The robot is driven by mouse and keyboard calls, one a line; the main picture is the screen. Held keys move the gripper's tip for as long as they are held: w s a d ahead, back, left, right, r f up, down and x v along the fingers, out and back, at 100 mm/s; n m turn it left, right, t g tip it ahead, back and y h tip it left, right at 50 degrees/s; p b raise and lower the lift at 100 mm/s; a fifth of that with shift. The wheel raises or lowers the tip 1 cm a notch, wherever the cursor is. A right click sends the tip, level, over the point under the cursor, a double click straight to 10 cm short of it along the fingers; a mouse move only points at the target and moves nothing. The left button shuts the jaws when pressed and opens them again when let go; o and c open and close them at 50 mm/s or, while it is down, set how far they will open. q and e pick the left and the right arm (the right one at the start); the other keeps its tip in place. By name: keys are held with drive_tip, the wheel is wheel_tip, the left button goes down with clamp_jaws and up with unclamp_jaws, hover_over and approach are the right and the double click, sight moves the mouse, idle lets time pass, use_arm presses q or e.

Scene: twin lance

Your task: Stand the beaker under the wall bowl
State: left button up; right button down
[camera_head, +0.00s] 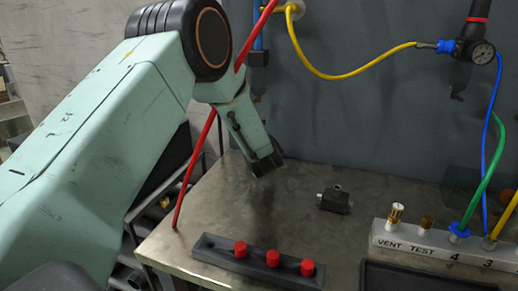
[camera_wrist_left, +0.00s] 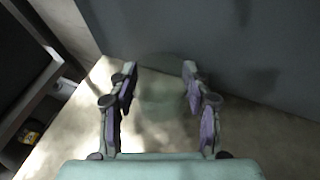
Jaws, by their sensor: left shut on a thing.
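My left gripper (camera_head: 266,163) reaches over the back left part of the metal bench in the head view, pointing down. In the left wrist view its two fingers (camera_wrist_left: 160,92) stand apart around a faint, see-through round shape, the glass beaker (camera_wrist_left: 163,88). The gripper is shut on it. The beaker is hard to make out in the head view, and I cannot tell whether its base touches the bench. I cannot make out the wall bowl in either view. My right gripper is in neither view.
A dark strip with red knobs (camera_head: 257,261) lies along the front of the bench (camera_head: 300,205). A small black fitting (camera_head: 335,200) lies near the middle. A labelled manifold (camera_head: 430,248) with hoses stands at right. A red hose (camera_head: 193,170) hangs beside my left arm.

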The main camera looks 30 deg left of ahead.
use_arm(q)
drive_tip(key=shift+s+f, duration=0.1)
drive_tip(key=o, duration=1.1)
drive_tip(key=shift+f, duration=0.1)
drive_tip(key=shift+o, duration=0.2)
drive_tip(key=shift+a, duration=0.1)
drive_tip(key=shift+r, duration=0.25)
drive_tip(key=v, duration=1.2)
drive_tip(key=shift+p, duration=0.4)
drive_tip(key=shift+f, duration=0.1)
